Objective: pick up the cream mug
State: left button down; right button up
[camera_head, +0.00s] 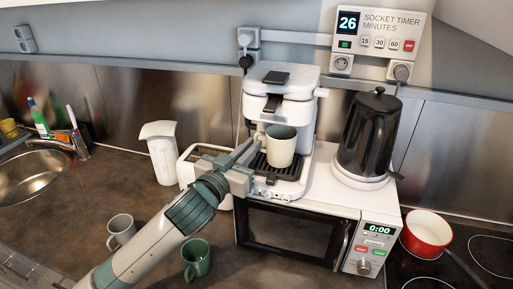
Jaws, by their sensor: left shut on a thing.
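The cream mug (282,151) is upright in front of the coffee machine (287,92), over its dark drip tray (290,171). I cannot tell whether its base touches the tray. My left gripper (258,140) reaches in from the lower left and is shut on the mug at its left side. My right gripper is not in view.
The coffee machine stands on a microwave (295,238) beside a black kettle (369,138). A grey mug (121,229) and a green mug (196,258) stand on the counter near my left arm. A white jug (160,152), sink (28,178) and red pan (427,233) are farther off.

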pick_arm(q)
jog(key=shift+r, duration=0.35)
jog(key=r+p+v, duration=0.3)
jog(key=p+v, duration=0.4)
jog(key=v, duration=1)
jog(key=shift+s+a+p, duration=0.15)
jog(key=shift+s+p, duration=0.15)
dwell(1.3)
jog(key=shift+s, duration=0.15)
jog(key=shift+a+f, duration=0.1)
dwell(0.7)
